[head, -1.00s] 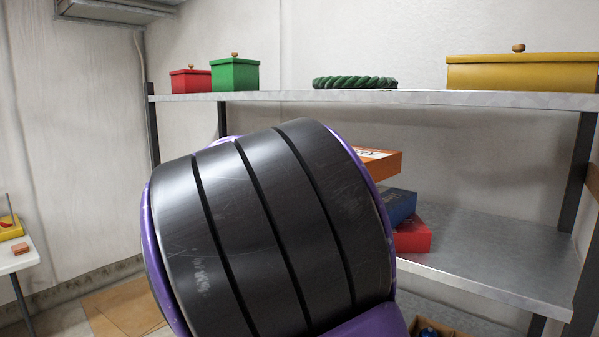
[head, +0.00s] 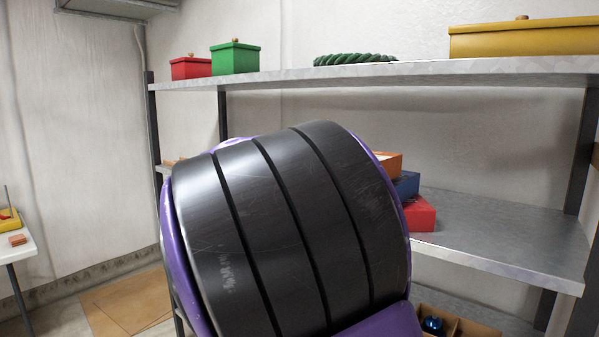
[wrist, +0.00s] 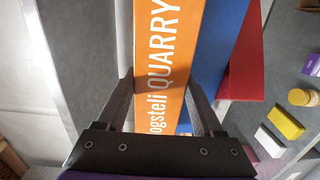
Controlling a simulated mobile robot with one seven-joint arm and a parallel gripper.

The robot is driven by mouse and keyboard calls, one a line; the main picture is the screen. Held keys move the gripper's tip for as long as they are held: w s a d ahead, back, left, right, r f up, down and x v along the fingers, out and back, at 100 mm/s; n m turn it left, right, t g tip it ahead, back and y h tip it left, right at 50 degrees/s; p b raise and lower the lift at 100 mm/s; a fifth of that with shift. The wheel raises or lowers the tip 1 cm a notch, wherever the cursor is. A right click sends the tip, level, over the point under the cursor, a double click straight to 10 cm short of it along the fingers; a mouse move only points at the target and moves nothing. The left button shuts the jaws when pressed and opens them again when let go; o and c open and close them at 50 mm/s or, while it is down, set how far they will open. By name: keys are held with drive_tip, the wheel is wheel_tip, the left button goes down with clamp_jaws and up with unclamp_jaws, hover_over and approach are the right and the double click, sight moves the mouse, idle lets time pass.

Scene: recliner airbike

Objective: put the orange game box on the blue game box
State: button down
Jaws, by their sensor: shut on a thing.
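My gripper (wrist: 160,92) has a finger on each side of the orange game box (wrist: 163,50) and is shut on it. In the head view the orange box (head: 389,164) shows at the edge of my dark arm, right at the top of the blue game box (head: 407,184). I cannot tell whether they touch. In the wrist view the blue box (wrist: 217,50) sticks out to the right from under the orange one. My arm hides my gripper and much of the boxes in the head view.
A red box (head: 422,215) lies under the blue box on the metal middle shelf (head: 490,232), which is clear to the right. The upper shelf (head: 440,72) holds red, green and yellow boxes and a green wreath. A crate (head: 470,327) stands below.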

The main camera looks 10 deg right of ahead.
drive_tip(key=shift+f+b, duration=0.25)
drive_tip(key=shift+b, duration=0.15)
idle(0.3)
drive_tip(key=shift+c, duration=1.5)
unclamp_jaws()
drive_tip(key=shift+o, duration=0.9)
drive_tip(key=shift+a, duration=0.15)
drive_tip(key=b+v, duration=0.1)
drive_tip(key=v, duration=0.8)
